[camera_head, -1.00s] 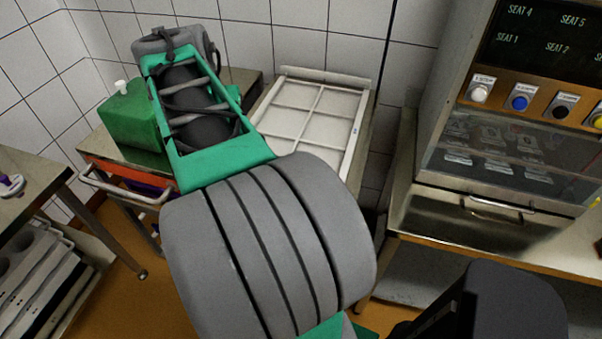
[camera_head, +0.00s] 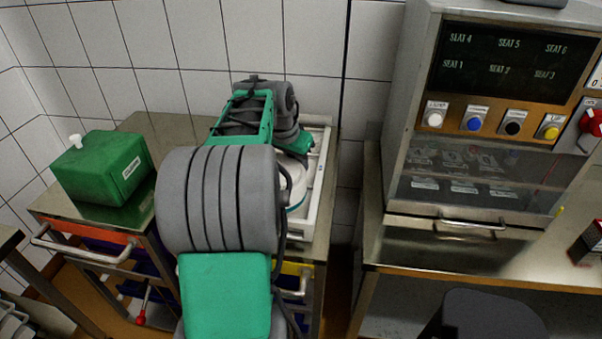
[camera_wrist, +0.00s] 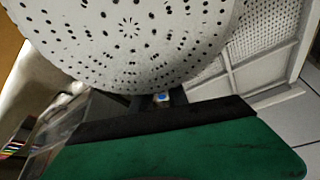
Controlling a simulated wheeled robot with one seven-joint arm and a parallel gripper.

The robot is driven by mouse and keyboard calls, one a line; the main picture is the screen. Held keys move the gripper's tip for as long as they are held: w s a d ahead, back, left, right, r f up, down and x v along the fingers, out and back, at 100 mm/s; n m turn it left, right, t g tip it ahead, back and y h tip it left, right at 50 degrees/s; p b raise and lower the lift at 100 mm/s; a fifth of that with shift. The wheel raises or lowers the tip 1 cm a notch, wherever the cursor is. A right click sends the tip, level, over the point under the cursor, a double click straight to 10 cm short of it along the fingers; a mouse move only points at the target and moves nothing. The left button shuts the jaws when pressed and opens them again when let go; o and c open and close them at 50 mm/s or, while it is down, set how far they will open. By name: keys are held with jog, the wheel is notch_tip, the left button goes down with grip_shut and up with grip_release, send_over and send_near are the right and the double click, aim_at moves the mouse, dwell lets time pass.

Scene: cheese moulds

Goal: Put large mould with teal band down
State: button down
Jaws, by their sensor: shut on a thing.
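The large mould (camera_head: 298,192) is white, with a thin teal line low on its side. In the head view it shows only partly, behind my arm, over the right part of the white divided tray (camera_head: 322,172). In the wrist view the mould (camera_wrist: 130,40) fills the top, its white surface full of dark holes. My gripper (camera_wrist: 160,99) is shut on the mould at its near edge; its fingers are mostly hidden. The tray (camera_wrist: 222,84) shows at the right of the wrist view. I cannot tell whether the mould touches the tray.
A green box (camera_head: 100,170) with a white knob stands left on the metal cart top (camera_head: 150,125). The tiled wall is close behind. A machine with a seat display (camera_head: 505,62) and buttons stands on the right bench, past a narrow gap.

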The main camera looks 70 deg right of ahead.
jog(key=shift+s+d+f, duration=0.1)
jog(key=shift+d+f, duration=0.85)
jog(key=shift+f, duration=0.15)
jog(key=shift+a+x, duration=0.2)
jog(key=shift+x, duration=0.7)
jog(key=shift+a+x, duration=0.15)
jog(key=shift+x, duration=0.8)
jog(key=shift+f, duration=0.25)
jog(key=c, duration=1.6)
grip_release()
jog(key=shift+o, duration=0.2)
